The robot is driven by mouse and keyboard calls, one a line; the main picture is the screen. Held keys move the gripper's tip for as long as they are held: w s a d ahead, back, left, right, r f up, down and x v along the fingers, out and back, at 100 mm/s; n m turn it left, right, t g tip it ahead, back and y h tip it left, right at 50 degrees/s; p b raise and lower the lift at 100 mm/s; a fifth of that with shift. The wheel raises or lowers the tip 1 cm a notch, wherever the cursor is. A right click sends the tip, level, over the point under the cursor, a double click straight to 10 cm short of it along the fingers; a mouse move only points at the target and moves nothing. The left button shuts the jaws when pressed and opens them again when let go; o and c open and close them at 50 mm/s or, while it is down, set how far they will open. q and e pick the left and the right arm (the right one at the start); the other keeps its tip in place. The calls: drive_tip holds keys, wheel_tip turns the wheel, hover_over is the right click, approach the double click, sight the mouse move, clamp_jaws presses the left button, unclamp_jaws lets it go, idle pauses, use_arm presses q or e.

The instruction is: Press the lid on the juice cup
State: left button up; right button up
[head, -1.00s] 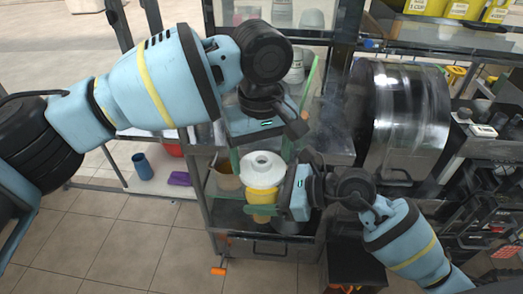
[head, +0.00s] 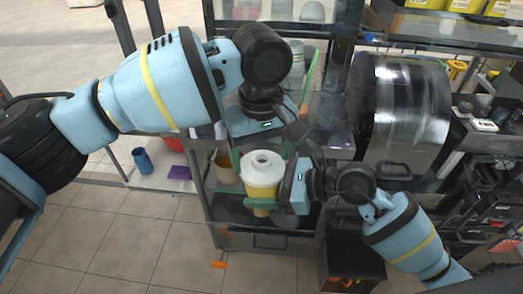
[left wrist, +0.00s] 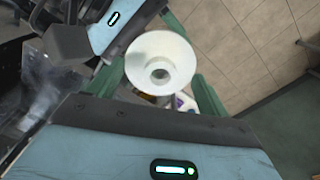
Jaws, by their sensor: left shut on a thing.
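The white lid (head: 262,166) has a round hole in its raised middle and is at the top of the yellow juice cup (head: 262,191). I cannot tell whether it is fully seated. My left gripper (head: 262,157) comes from above, its green fingers on either side of the lid, shut on it. In the left wrist view the lid (left wrist: 160,62) shows between those fingers (left wrist: 160,88). My right gripper (head: 263,201) reaches in from the right, low on the cup, with a green finger across its front. Its other finger is hidden. The cup looks upright.
A shelved stand (head: 225,205) is around and below the cup, with a tan container (head: 226,168) to its left. A shiny metal drum (head: 405,110) stands to the right. A blue cup (head: 142,160) and purple item (head: 180,172) lie on a low shelf at left.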

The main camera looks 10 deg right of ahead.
use_arm(q)
drive_tip(key=shift+f, duration=0.55)
drive_tip(key=o, duration=0.9)
wheel_tip(320, 180, up, 12)
idle(0.7)
